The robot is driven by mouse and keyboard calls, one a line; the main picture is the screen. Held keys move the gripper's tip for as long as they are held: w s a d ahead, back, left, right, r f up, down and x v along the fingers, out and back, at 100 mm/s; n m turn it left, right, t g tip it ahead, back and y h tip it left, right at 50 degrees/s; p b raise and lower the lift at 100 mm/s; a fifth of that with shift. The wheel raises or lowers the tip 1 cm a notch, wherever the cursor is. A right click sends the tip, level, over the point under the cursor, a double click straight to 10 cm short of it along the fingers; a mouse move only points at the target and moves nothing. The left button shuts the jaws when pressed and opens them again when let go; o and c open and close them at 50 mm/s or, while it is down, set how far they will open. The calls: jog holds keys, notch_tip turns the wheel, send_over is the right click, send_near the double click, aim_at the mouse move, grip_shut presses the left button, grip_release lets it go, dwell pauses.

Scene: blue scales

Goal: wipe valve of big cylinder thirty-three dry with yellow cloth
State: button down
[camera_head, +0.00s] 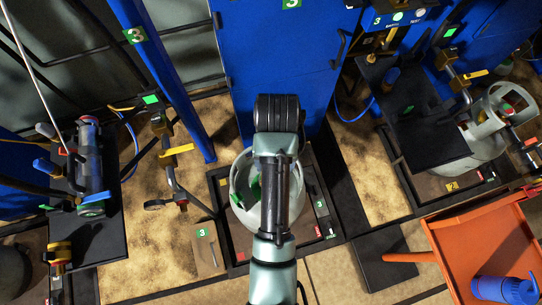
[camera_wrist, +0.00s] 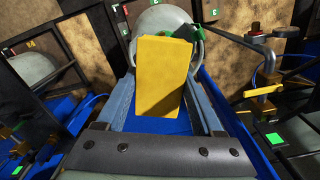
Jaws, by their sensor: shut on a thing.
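My gripper (camera_wrist: 163,82) is shut on a folded yellow cloth (camera_wrist: 162,75), which stands up between the fingers in the wrist view. Beyond the cloth is a big pale grey cylinder (camera_wrist: 158,17), partly hidden by it. Its green valve (camera_wrist: 184,32) shows just past the cloth's upper right edge; I cannot tell whether they touch. In the head view the cylinder (camera_head: 241,207) stands on a dark scale platform under my arm, with the green valve (camera_head: 255,189) partly covered. My gripper and the cloth are hidden there. I cannot read a number thirty-three.
A second pale cylinder (camera_head: 487,135) stands at the right. A blue cabinet (camera_head: 275,65) is behind. An orange cart (camera_head: 480,245) with a blue bottle (camera_head: 505,290) is at lower right. A dark shelf with tools (camera_head: 100,245) and a pipe with a yellow lever (camera_head: 177,150) are at left.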

jog(key=s+d+f+m+b, duration=0.2)
jog(key=f+m+b, duration=0.1)
jog(key=f+m, duration=0.5)
jog(key=s+d+f+m+b, duration=0.3)
jog(key=f+m+b, duration=0.1)
jog(key=f+m, duration=0.5)
jog(key=s+d+f+m+b, duration=0.3)
jog(key=f+m, duration=0.6)
jog(key=f, duration=0.1)
jog(key=shift+d+f+t+y, duration=0.2)
jog(key=shift+f+t+y, duration=0.1)
jog(key=shift+f, duration=0.1)
jog(key=shift+r, duration=0.1)
